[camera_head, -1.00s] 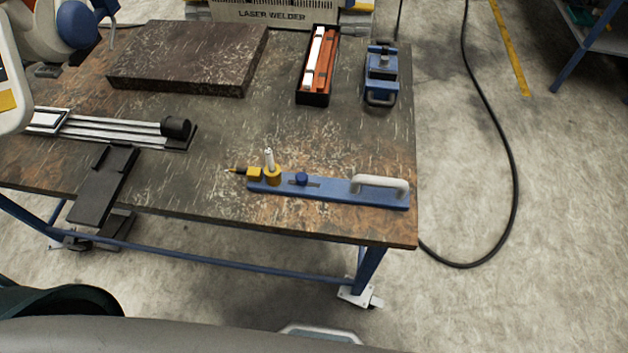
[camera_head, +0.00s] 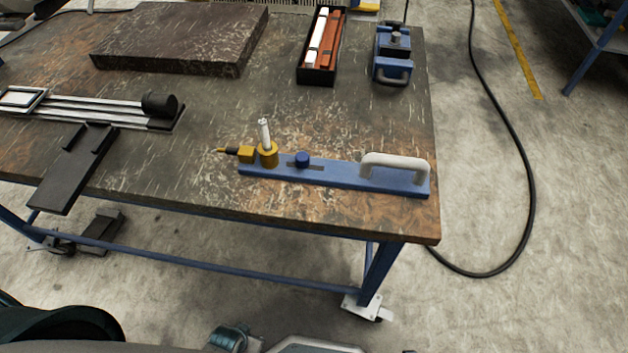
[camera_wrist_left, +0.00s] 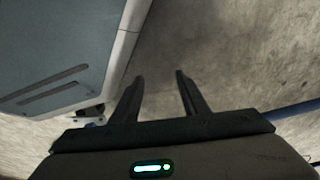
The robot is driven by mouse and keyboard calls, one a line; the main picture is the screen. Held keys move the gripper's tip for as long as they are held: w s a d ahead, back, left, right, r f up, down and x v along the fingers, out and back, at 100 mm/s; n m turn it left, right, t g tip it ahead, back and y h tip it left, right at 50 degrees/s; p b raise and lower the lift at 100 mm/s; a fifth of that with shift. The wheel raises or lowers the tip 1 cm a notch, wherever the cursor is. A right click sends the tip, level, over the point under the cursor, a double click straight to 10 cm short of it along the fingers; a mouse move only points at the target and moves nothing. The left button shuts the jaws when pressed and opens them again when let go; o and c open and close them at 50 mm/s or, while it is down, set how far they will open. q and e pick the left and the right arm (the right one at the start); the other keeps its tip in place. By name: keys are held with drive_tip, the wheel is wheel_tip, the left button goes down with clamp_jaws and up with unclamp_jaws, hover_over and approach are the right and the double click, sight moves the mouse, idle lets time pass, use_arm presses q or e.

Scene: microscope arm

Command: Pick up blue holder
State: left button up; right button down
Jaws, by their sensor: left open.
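The blue holder (camera_head: 335,174) is a long flat blue bar lying near the front right edge of the table. It has a white handle (camera_head: 396,165) at its right end, a dark blue knob (camera_head: 303,159) in the middle and a yellow fitting (camera_head: 267,153) with an upright pale pin at its left end. In the left wrist view my left gripper (camera_wrist_left: 160,85) is open and empty, over the floor and apart from the holder. Neither gripper shows in the head view.
The table (camera_head: 230,110) bears a dark slab (camera_head: 180,35), a black box with white and orange bars (camera_head: 322,45), a blue clamp-like device (camera_head: 393,52), a metal rail (camera_head: 95,105) and a black bracket (camera_head: 72,170). A black cable (camera_head: 515,150) lies on the floor at right.

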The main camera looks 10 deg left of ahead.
use_arm(q)
drive_tip(key=shift+w+d+r, duration=0.1)
drive_tip(key=shift+w+r, duration=0.1)
drive_tip(key=shift+w, duration=0.3)
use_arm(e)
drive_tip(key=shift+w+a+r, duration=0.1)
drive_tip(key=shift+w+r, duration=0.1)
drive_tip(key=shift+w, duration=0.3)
